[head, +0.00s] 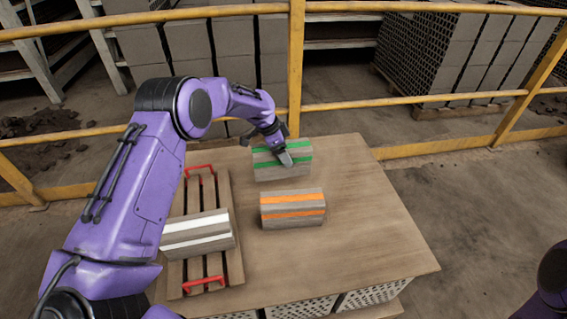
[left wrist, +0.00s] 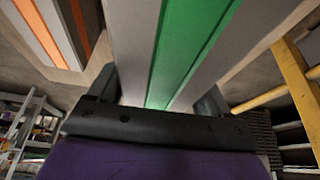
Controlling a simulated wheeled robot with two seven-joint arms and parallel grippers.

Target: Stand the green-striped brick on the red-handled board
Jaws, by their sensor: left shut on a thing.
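The green-striped brick (head: 268,171) is at the back of the table in the head view, lying with its long side across. My left gripper (head: 286,157) reaches over its right part and is shut on it. In the left wrist view the green stripe (left wrist: 190,50) runs between the gripper's fingers (left wrist: 165,100). The red-handled board (head: 233,256), slatted wood with a red handle at each end, lies on the left of the table. A white-striped brick (head: 198,235) lies on its front half. The board's back half is partly behind my arm. My right gripper is not in view.
An orange-striped brick (head: 293,208) lies on the table in front of the green-striped one; it also shows in the left wrist view (left wrist: 50,30). The table's right side (head: 380,240) is bare. A yellow railing (head: 410,103) runs behind the table.

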